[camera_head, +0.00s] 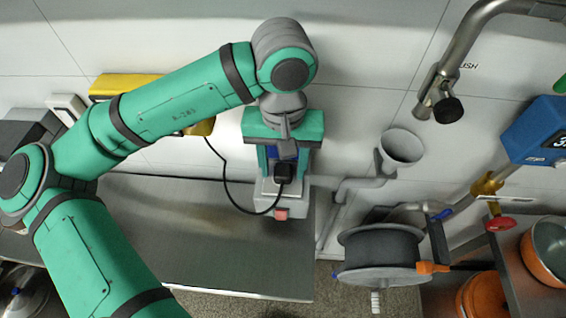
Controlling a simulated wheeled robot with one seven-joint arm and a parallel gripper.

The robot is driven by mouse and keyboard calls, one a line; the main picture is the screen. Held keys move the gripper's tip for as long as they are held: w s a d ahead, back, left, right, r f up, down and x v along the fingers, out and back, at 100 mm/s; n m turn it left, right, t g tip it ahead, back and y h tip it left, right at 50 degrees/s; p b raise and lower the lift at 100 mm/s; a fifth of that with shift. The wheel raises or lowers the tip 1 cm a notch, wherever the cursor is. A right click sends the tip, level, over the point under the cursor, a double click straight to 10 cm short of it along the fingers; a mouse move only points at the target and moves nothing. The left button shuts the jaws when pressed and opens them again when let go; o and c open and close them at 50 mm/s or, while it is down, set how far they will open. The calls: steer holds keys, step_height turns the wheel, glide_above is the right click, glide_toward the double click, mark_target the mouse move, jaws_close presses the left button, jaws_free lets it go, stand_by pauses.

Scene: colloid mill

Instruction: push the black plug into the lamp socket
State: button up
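The black plug (285,172) sits just below my gripper, over the top of a light grey box (265,198) with a red button on its front. A black cable loops from the plug down and left to the yellow lamp housing (128,84) at the wall. My gripper (284,165) points down, with its green sides to the left and right of the plug. Its fingertips are too small and overlapped to show whether they grip the plug. The socket's opening is hidden under the plug and gripper, so I cannot tell whether the plug is in it.
The grey box stands on a metal bench (235,255) whose right edge is near the box. Right of it are a grey funnel (402,146) and a dark cable reel (382,252). A tap (440,85) hangs at upper right. The bench front is clear.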

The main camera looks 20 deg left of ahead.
steer(key=shift+r, duration=0.1)
step_height(320, 180, up, 11)
stand_by(0.7)
steer(key=shift+f, duration=0.2)
